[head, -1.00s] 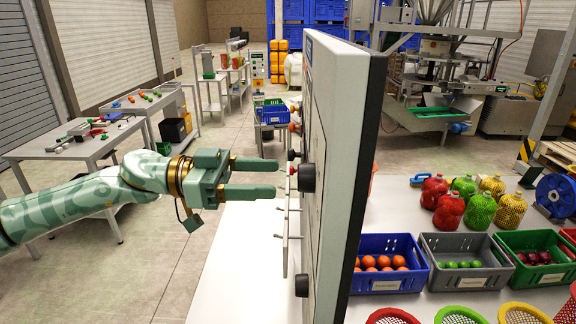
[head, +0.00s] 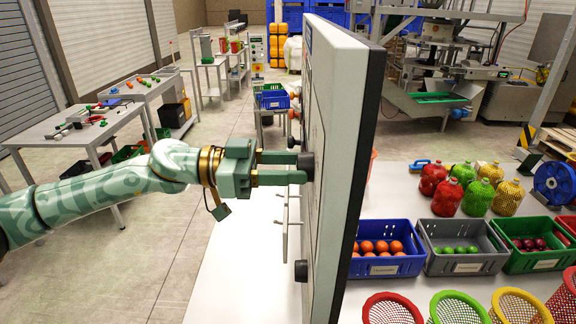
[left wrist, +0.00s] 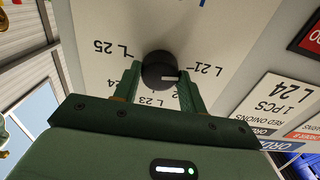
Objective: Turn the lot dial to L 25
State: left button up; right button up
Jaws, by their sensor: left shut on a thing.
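The black lot dial (head: 308,161) sits on the left face of the upright panel (head: 345,150), which shows nearly edge-on in the head view. My left gripper (head: 300,167) is at the panel, its fingers shut on the dial. In the left wrist view the dial (left wrist: 160,68) is between the two finger ends (left wrist: 160,82). Its white mark points to the right, toward the L 21 label (left wrist: 206,68). The L 25 label (left wrist: 109,47) is at upper left and L 23 is below the dial. The fingers partly hide the other labels. My right gripper is not in view.
A second black knob (head: 301,270) sits lower on the panel, and a thin upright bar (head: 285,225) stands off its face. An order card (left wrist: 288,105) reading L24, red onions, is beside the dial. Produce crates (head: 380,266) and netted bags are right of the panel.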

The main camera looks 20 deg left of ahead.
pick_arm(q)
jog(key=shift+f+n+b, duration=0.2)
jog(key=shift+n+b, duration=9.75)
jog(key=shift+n, duration=6.15)
